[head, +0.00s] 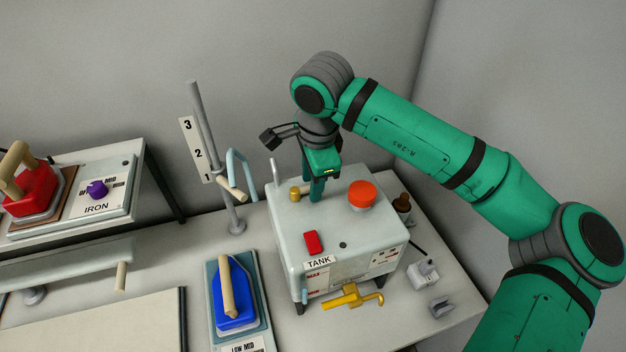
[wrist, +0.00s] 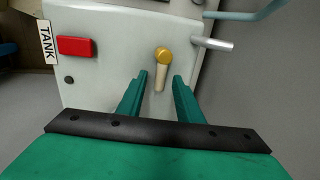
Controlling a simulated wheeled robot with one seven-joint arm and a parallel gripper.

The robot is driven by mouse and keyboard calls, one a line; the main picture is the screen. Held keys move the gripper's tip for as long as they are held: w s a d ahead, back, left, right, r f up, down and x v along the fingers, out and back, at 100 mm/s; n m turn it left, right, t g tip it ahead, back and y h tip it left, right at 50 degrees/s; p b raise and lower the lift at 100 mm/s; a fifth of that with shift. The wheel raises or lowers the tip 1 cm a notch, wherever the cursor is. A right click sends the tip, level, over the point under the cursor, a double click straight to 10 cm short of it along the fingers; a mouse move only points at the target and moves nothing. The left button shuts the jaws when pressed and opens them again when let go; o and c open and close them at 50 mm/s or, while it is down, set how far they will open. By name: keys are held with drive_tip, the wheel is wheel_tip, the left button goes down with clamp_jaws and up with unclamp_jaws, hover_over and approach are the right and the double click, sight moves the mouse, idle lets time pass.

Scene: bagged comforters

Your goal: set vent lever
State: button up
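The vent lever is a brass knob (head: 295,192) with a short beige handle, on top of the pale tank box (head: 290,238). In the wrist view the lever (wrist: 161,78) shows whole, its handle pointing toward my gripper. My gripper (head: 316,194) points down over the tank top, just right of the knob in the head view. In the wrist view my gripper (wrist: 160,82) is open, with its two green fingers apart on either side of the lever's handle. Nothing is held. I cannot tell whether a finger touches the lever. The handle is hidden in the head view.
A red switch (head: 313,243), an orange-red cap (head: 361,195) and a metal stub pipe (head: 277,172) share the tank top. A yellow tap (head: 352,297) is at its front. A numbered post (head: 205,135) and a blue iron (head: 235,300) stand to the left.

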clamp_jaws()
